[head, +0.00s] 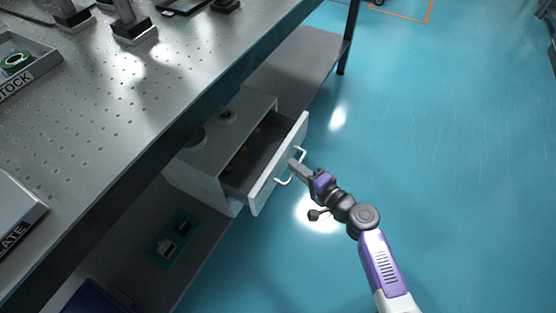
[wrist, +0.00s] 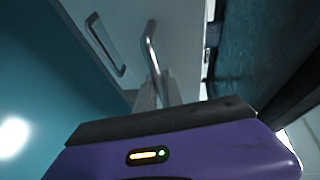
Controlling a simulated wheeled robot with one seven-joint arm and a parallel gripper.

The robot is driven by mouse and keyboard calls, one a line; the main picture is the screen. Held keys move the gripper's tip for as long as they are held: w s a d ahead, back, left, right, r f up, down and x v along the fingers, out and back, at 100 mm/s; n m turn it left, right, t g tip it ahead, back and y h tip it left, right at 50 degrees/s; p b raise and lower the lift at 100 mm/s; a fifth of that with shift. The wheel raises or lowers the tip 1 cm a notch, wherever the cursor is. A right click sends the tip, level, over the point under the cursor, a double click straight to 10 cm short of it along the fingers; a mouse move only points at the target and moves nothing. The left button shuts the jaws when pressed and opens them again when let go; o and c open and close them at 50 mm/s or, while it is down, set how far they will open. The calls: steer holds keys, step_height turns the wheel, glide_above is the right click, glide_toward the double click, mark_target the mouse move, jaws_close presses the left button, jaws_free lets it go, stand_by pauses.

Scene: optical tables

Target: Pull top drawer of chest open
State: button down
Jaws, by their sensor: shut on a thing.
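The chest (head: 205,163) is a small grey-white cabinet on the shelf below the optical table. Its top drawer (head: 279,165) is pulled partly out, and its inside shows, with a few small dark and orange things near the back. A bar handle (head: 282,182) is on the drawer's white front. My gripper (head: 296,166) is shut on that handle, reaching it from the right. In the wrist view the gripper fingers (wrist: 155,92) close around the silver handle (wrist: 149,50). A second handle (wrist: 104,45) shows to its left on the chest's front.
The perforated optical table (head: 120,100) overhangs the chest's left part. It carries trays and posts. A round dark item (head: 228,115) sits on top of the chest. A green-edged board (head: 173,240) lies on the lower shelf. The blue floor (head: 440,150) to the right is clear.

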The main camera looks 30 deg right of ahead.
steer(key=s+d+b, duration=0.1)
steer(key=s+d, duration=0.5)
steer(key=s, duration=0.3)
steer(key=shift+s+d+b, duration=0.2)
steer(key=shift+d+b, duration=0.2)
steer(key=c, duration=1.5)
jaws_free()
steer(key=p+v, duration=0.1)
steer(key=v, duration=0.6)
steer(key=shift+s, duration=0.4)
steer(key=shift+d, duration=0.15)
